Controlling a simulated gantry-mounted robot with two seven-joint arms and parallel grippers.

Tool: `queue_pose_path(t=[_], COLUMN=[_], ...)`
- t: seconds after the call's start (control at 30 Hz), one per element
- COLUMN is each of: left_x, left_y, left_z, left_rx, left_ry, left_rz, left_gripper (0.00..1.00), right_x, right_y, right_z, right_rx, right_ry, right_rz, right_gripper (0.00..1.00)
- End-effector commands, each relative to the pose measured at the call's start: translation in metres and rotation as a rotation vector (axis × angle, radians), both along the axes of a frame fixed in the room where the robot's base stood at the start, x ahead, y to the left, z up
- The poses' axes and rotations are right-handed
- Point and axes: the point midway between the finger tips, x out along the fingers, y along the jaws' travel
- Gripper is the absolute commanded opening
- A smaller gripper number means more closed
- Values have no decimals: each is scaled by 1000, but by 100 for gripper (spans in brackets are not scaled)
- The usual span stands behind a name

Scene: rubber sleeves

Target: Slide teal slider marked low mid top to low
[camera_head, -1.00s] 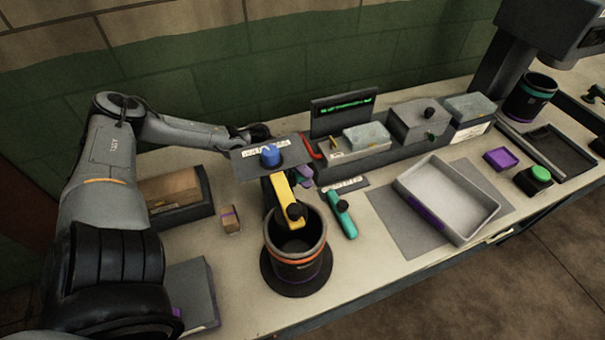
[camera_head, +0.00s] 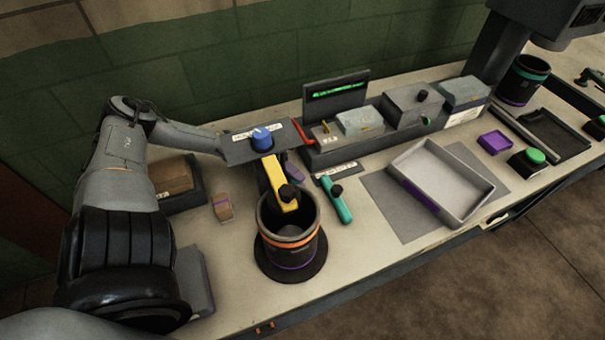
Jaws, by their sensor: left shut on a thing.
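A teal bar with a dark knob (camera_head: 340,203) lies on the table right of the dark cup. It is the clearest teal part, but I cannot tell whether it is the marked slider. A white label (camera_head: 337,172) is just behind it, its writing too small to read. My left arm reaches in from the left to a dark panel with a blue knob (camera_head: 262,139). A small purple part (camera_head: 293,170) shows below the panel's right edge. My right gripper is out of view.
The dark cup with an orange band (camera_head: 289,243) stands below a yellow bar (camera_head: 275,181). A grey tray (camera_head: 440,180) sits to the right. A low console with grey blocks (camera_head: 360,121) runs along the back. The table's front edge is clear near the tray.

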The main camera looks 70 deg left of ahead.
Motion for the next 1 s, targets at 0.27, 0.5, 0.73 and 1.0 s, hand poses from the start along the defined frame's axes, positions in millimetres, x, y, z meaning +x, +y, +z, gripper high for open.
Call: queue_pose_path(t=[0.27,0.5,0.73,1.0], left_x=[-2,-1,-3,-18], left_y=[1,1,9,48], left_z=[-6,-4,-3,-4], left_rx=[3,2,2,4], left_ry=[13,8,7,7], left_rz=[8,6,8,10], left_gripper=[53,53,53,53], right_x=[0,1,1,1], right_y=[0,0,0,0], right_z=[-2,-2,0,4], right_rx=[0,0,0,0], right_ry=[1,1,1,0], right_rz=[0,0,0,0], right_gripper=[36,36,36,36])
